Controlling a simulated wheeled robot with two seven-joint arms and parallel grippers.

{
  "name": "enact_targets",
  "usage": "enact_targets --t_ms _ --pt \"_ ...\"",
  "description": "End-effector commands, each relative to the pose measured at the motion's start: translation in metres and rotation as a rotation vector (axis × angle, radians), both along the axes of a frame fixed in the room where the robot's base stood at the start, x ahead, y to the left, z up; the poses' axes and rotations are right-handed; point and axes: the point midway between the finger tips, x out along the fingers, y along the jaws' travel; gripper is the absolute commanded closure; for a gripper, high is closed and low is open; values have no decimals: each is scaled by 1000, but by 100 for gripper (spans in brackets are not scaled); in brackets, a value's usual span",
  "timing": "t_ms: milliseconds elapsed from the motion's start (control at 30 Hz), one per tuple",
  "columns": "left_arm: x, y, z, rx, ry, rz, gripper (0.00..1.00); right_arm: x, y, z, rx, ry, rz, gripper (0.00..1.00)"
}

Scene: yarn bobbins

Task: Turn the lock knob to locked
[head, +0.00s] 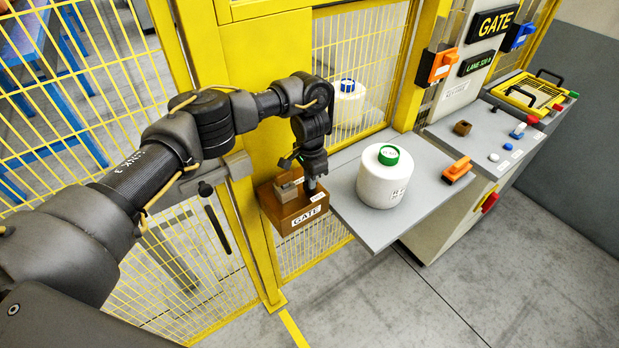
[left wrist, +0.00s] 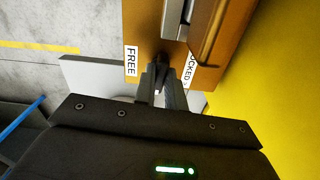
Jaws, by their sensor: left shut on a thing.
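The brown lock box (head: 292,218) with a GATE label is mounted on the yellow fence post. My left gripper (head: 312,188) reaches down onto its top. In the left wrist view, the gripper (left wrist: 163,88) is shut on the dark lock knob (left wrist: 161,72), which is mostly hidden between the fingers. The FREE label (left wrist: 132,61) lies left of the knob and the LOCKED label (left wrist: 190,68), partly covered, lies right of it. I cannot tell exactly which way the knob points. My right gripper is not in view.
A white bobbin with a green top (head: 383,182) stands on the grey shelf (head: 345,208) right of the box, with an orange latch-like piece (head: 457,171) nearby. Yellow mesh fencing (head: 100,130) runs behind my arm. A control console (head: 480,140) stands at right.

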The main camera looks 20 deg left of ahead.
Motion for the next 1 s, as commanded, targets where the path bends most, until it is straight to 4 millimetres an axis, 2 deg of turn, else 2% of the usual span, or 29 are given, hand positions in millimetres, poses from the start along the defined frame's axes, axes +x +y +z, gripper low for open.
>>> enact_targets --t_ms 300,800,833,967,1000 --pt "2 0 3 -1 -7 98 100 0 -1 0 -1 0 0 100" --pt "3 0 3 -1 -8 113 100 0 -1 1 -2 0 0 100" --pt "3 1 3 -1 -8 113 84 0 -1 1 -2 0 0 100" --pt "2 0 2 -1 -6 112 67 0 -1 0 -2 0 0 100" --pt "2 0 2 -1 -5 111 66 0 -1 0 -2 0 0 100"
